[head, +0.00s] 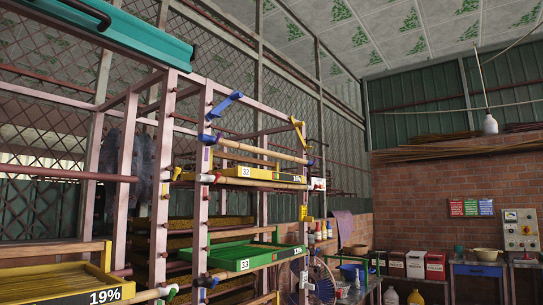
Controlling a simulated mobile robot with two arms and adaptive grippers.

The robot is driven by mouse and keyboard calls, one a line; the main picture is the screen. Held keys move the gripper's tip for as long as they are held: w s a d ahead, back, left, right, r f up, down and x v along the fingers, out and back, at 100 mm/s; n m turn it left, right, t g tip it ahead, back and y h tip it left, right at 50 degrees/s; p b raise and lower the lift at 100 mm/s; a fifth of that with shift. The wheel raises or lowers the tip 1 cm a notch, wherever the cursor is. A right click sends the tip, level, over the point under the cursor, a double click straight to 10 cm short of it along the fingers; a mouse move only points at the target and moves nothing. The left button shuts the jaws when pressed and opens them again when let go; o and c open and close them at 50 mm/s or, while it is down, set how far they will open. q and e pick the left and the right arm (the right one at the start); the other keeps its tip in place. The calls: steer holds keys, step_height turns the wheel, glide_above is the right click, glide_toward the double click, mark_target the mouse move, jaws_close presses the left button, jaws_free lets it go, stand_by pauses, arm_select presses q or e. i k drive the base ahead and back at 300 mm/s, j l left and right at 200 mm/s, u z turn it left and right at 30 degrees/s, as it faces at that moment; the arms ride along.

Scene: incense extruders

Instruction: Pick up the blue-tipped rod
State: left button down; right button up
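A pale wooden rod (262,152) with blue at its ends lies slanted across the upper part of the pink metal rack, above a yellow tray. I cannot tell whether the blue belongs to the rod or to the rack's holders. Another pale rod (262,185) lies lower, below the yellow tray, with red and dark parts near its ends. A further rod (150,295) at the bottom left also has coloured parts near its right end. Neither of my grippers is in view.
Tables with boxes and a bowl (487,254) line the brick wall.

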mark_target(202, 137)
steer(key=u, duration=0.35)
steer(key=i+l+u, duration=0.15)
steer(key=u, duration=0.25)
steer(key=i+l+u, duration=0.15)
steer(key=l+u, duration=0.65)
steer(key=i+l+u, duration=0.1)
steer(key=l+u, duration=0.3)
steer(key=j, duration=0.1)
